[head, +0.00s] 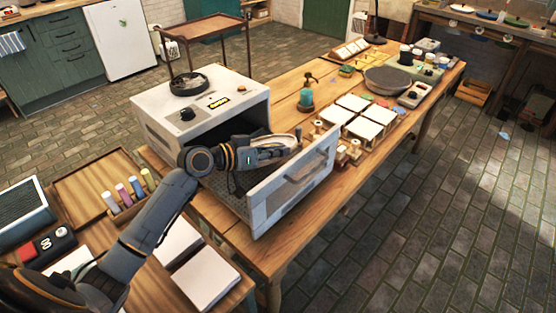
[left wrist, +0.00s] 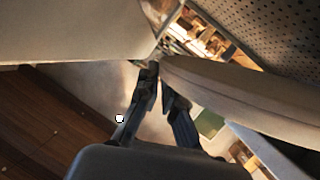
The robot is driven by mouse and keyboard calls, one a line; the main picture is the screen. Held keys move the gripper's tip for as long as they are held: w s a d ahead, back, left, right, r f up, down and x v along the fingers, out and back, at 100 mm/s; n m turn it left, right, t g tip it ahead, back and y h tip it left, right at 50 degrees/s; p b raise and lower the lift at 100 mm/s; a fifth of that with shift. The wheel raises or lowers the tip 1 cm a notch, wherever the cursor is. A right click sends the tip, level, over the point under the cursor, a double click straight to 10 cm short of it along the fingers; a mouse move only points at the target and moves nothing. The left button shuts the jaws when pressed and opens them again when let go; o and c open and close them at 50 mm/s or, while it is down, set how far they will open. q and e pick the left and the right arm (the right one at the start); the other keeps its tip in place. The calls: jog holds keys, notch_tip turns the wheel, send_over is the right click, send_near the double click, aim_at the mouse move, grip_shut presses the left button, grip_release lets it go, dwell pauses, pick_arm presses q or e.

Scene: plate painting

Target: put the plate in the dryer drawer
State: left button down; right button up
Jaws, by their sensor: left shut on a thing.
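The dryer (head: 165,127) is a white box on the wooden table, with its drawer pulled out. The drawer's pale front panel (head: 290,190) with a handle faces the front right. My left gripper (head: 292,144) is over the open drawer, near its front panel, shut on the pale plate (head: 275,140). The plate looks tilted, and the gripper and arm hide part of it. In the left wrist view, the fingers (left wrist: 160,88) meet the edge of the plate (left wrist: 250,100). A perforated surface (left wrist: 265,30) shows beyond it. I cannot tell whether the plate touches the drawer.
A teal pump bottle (head: 306,97), white tiles (head: 353,103) and a grey wheel (head: 387,80) stand on the table right of the dryer. A black round dish (head: 189,84) sits on the dryer. Colored bottles (head: 134,188) stand at the left.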

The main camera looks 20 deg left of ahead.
pick_arm(q)
jog(key=shift+w+a+f, duration=0.1)
jog(key=shift+w, duration=0.15)
notch_tip(320, 180, down, 3)
jog(key=shift+w+f+p, duration=0.1)
jog(key=shift+f+p, duration=0.1)
jog(key=shift+p, duration=0.1)
jog(key=c, duration=2)
grip_release()
jog(key=shift+f, duration=0.25)
jog(key=o, duration=0.5)
jog(key=shift+r, duration=0.1)
